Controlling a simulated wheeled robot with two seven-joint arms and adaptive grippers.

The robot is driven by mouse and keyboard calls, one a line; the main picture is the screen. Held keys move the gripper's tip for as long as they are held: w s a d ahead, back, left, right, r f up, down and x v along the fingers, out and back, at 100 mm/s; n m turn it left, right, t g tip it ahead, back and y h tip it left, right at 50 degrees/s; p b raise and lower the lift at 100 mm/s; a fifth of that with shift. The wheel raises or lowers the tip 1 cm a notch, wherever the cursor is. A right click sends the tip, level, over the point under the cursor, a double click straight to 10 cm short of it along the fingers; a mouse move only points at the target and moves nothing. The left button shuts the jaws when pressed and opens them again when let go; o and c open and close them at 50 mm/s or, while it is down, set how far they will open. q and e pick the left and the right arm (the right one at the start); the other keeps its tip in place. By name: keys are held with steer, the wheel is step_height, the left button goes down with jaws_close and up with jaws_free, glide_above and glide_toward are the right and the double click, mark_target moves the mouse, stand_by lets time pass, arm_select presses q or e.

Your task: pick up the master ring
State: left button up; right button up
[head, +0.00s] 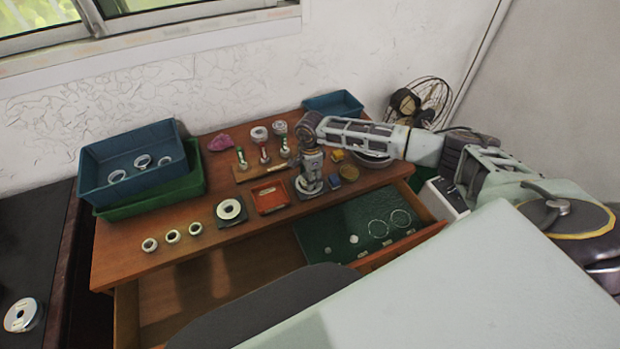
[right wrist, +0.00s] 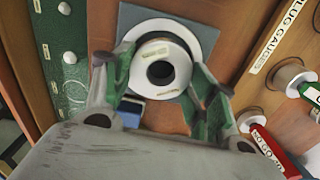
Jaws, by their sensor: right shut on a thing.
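My right gripper (head: 309,184) points down over a grey pad on the wooden bench. In the right wrist view its two green fingers (right wrist: 162,80) are shut on the master ring (right wrist: 181,74), a pale ring with a dark round hole and small labels. Behind this ring a larger white disc (right wrist: 198,34) lies on the grey pad (right wrist: 128,16). I cannot tell whether the ring is clear of the disc. In the head view the gripper mostly hides the ring. My left gripper is not in view.
Another ring (head: 230,209) sits on a dark pad, with several small rings (head: 172,236) to its left. A blue bin (head: 140,190) is at the left. An open drawer with a green mat (head: 345,220) lies in front.

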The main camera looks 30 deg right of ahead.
step_height(320, 180, up, 9)
steer(key=b, duration=0.1)
steer(key=shift+r+b, duration=0.2)
steer(key=shift+b, duration=0.1)
stand_by(0.4)
steer(key=shift+n, duration=0.4)
